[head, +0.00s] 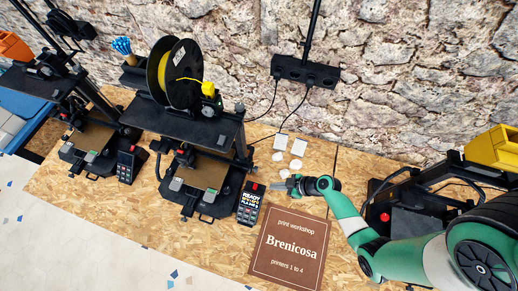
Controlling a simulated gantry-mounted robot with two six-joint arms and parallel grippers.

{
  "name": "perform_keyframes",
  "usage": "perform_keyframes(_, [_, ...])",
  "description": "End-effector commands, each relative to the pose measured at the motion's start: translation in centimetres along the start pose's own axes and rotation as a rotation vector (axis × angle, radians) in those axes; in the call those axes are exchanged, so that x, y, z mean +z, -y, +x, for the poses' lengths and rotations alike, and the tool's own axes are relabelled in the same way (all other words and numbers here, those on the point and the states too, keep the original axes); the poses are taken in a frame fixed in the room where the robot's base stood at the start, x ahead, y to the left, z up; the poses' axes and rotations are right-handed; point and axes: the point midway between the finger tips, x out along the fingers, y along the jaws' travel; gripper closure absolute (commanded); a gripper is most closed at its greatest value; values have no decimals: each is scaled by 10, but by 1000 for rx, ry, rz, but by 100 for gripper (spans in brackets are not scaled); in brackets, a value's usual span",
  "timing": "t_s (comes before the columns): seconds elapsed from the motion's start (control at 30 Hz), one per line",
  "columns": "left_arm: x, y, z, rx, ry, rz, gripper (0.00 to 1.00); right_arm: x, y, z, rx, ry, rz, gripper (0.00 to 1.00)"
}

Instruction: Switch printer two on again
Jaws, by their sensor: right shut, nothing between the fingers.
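The middle printer (197,130) has a black frame and a yellow filament spool on top. Its control box (249,204) stands at its front right, with a lit screen whose top line reads READY. The box has a red part at its upper end. My right gripper (276,187) comes in from the right, shut and empty, just to the right of the box's upper end. I cannot tell whether it touches the box. No number shows on this printer. My left gripper is out of view.
A brown sign (291,247) reading "Brenicosa, printers 1 to 4" lies in front. Several small white pieces (279,156) lie behind my gripper. Another printer (90,140) with a dark-screened box (127,166) stands left. A power strip (305,71) hangs on the wall.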

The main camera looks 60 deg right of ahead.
Motion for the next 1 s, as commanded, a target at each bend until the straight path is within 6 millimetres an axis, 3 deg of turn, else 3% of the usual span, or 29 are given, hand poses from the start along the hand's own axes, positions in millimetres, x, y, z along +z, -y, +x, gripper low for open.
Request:
perform_keyframes(0.27, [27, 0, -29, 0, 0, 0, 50, 6, 0, 30, -1, -1, -7, 100])
perform_keyframes(0.7, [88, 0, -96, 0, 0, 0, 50, 6, 0, 111, 0, -2, -6, 100])
perform_keyframes(1.0, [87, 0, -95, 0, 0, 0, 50, 27, -1, 128, 1, 0, -1, 100])
